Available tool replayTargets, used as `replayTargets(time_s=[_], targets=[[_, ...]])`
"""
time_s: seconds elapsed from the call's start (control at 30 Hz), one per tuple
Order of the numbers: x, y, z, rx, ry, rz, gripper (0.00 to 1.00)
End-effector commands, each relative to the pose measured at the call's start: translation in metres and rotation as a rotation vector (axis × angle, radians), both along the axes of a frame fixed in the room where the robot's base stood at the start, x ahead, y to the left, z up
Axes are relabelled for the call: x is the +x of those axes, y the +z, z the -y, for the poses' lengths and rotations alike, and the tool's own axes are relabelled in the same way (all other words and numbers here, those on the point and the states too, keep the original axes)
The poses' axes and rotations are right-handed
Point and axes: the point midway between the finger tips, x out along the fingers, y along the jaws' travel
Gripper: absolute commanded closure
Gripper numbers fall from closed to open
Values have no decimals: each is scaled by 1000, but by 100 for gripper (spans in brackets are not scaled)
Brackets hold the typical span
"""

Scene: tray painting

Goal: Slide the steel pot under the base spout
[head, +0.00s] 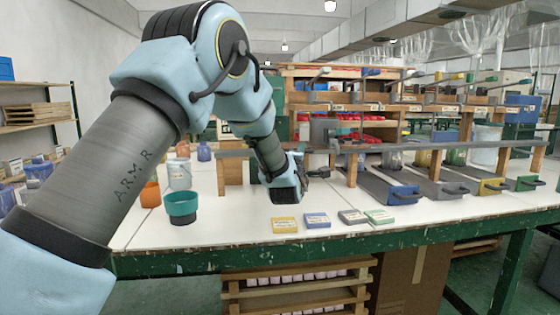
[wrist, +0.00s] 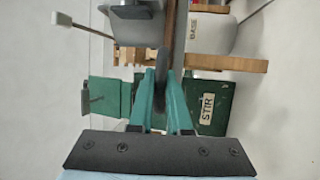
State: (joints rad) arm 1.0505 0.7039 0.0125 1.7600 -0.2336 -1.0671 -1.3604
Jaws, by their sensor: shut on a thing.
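My gripper (head: 306,173) is low over the white table, beside the wooden post of the dispensing stand. In the wrist view its two teal fingers (wrist: 163,100) are shut on an upright dark grey bar (wrist: 160,72). The bar looks like a handle; whether it belongs to the steel pot I cannot tell. A grey rounded thing (wrist: 128,30) lies just beyond the bar, partly cut off. A pale container marked BASE (wrist: 207,30) is to the right of the bar. The base spout itself I cannot make out.
A green box marked STIR (wrist: 210,108) is right of the fingers. A teal cup (head: 181,208) stands at left. Yellow (head: 285,226), blue (head: 317,220), grey and green blocks lie at the front edge. Trays with coloured fronts (head: 403,195) fill the right.

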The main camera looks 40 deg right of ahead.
Motion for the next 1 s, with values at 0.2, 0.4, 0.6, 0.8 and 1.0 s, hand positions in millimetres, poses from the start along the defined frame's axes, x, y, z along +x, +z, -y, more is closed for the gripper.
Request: replayTargets(time_s=[0.2,0.4,0.6,0.8,1.0], targets=[[-9,-1,19,0,-1,0,100],[-10,0,22,1,0,-1,100],[-10,0,21,0,1,0,100],[-10,0,21,0,1,0,61],[-9,0,21,1,1,1,54]])
